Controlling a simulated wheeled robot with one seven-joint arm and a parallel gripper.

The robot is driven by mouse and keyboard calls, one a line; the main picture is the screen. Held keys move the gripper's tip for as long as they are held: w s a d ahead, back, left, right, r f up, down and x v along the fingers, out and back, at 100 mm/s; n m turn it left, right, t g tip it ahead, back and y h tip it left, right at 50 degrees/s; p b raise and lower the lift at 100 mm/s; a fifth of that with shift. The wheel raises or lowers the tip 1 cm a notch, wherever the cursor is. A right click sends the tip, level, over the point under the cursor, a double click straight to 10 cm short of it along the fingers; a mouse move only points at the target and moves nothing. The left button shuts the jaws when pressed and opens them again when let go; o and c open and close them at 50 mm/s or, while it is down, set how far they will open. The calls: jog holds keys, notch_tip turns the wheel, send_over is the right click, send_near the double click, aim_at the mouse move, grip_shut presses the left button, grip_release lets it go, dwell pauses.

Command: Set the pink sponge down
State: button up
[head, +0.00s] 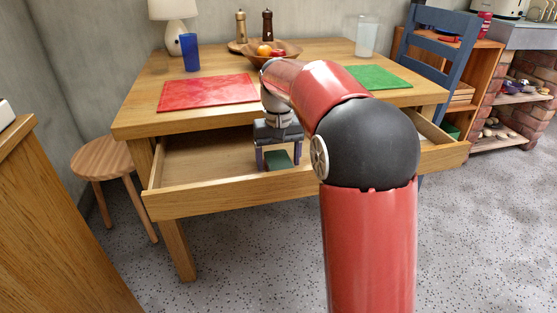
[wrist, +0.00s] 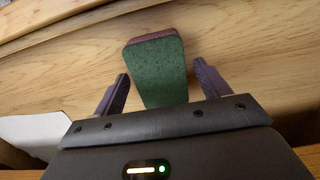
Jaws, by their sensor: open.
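The pink sponge (wrist: 157,68) shows mostly its dark green side in the wrist view, with a pink strip along its far edge. In the head view the green face of the sponge (head: 279,160) shows low in the open drawer (head: 205,163). It appears to rest on the drawer's wooden floor, though its underside is hidden. My gripper (head: 278,155) is down in the drawer with its fingers apart. In the wrist view my gripper (wrist: 161,85) has one finger on each side of the sponge, with a visible gap at both.
A red placemat (head: 208,92), a blue cup (head: 190,53), a fruit bowl (head: 272,52), a glass (head: 366,36) and a green placemat (head: 379,77) are on the table above. A stool (head: 108,158) stands left. The drawer's left part is bare.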

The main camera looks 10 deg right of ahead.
aim_at(278, 160)
notch_tip(278, 160, up, 11)
jog(key=p, duration=0.2)
jog(key=s+t, duration=0.3)
jog(key=s, duration=1.3)
jog(key=s+f+t, duration=0.2)
jog(key=s+f, duration=0.6)
jog(key=s, duration=0.4)
jog(key=shift+s+f+t, duration=0.15)
jog(key=shift+f+t, duration=0.15)
jog(key=shift+f, duration=0.05)
